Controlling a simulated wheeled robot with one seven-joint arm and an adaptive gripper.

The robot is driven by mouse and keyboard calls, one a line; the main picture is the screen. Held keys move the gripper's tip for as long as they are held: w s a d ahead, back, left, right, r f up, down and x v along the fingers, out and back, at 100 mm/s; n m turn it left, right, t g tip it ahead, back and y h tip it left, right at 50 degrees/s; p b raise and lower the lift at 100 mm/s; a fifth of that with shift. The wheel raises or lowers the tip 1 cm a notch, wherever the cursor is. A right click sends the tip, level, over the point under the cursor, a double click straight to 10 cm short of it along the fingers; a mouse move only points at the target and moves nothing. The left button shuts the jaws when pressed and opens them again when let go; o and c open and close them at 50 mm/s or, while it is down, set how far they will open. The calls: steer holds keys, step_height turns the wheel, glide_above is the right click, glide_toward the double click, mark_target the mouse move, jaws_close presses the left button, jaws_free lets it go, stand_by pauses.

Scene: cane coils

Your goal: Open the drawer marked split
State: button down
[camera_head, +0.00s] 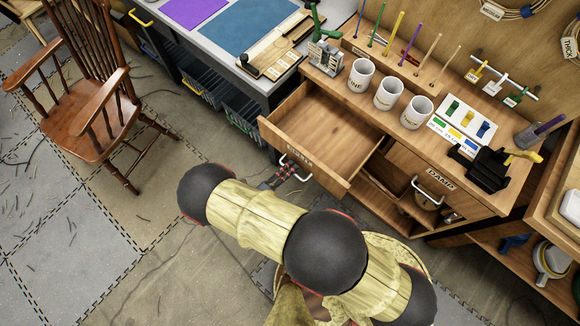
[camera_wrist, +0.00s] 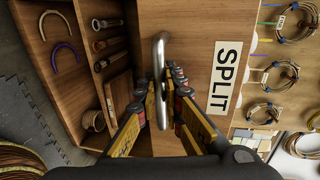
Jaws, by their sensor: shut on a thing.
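In the wrist view a wooden front carries a white label reading SPLIT (camera_wrist: 226,76) and a metal bar handle (camera_wrist: 160,45). My gripper (camera_wrist: 166,84) has its fingers closed around the handle, one on each side. In the head view my gripper (camera_head: 278,178) is at the handle (camera_head: 305,176) of a wooden drawer (camera_head: 325,125) that stands pulled out of the bench. The inside that shows is bare wood. Its front label (camera_head: 299,153) is too small to read surely there. My arm covers the floor in front of the drawer.
A drawer marked DAMP (camera_head: 440,180) is to the right. White mugs (camera_head: 388,93) and upright coloured rods stand on the bench top. A rocking chair (camera_head: 85,85) stands on the left, with open floor in front of it. The wrist view shows tools and cane coils (camera_wrist: 280,75) beside the front.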

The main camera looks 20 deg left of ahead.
steer(key=shift+s+a, duration=0.1)
steer(key=shift+s, duration=0.3)
steer(key=c, duration=2)
jaws_free()
steer(key=shift+w, duration=0.1)
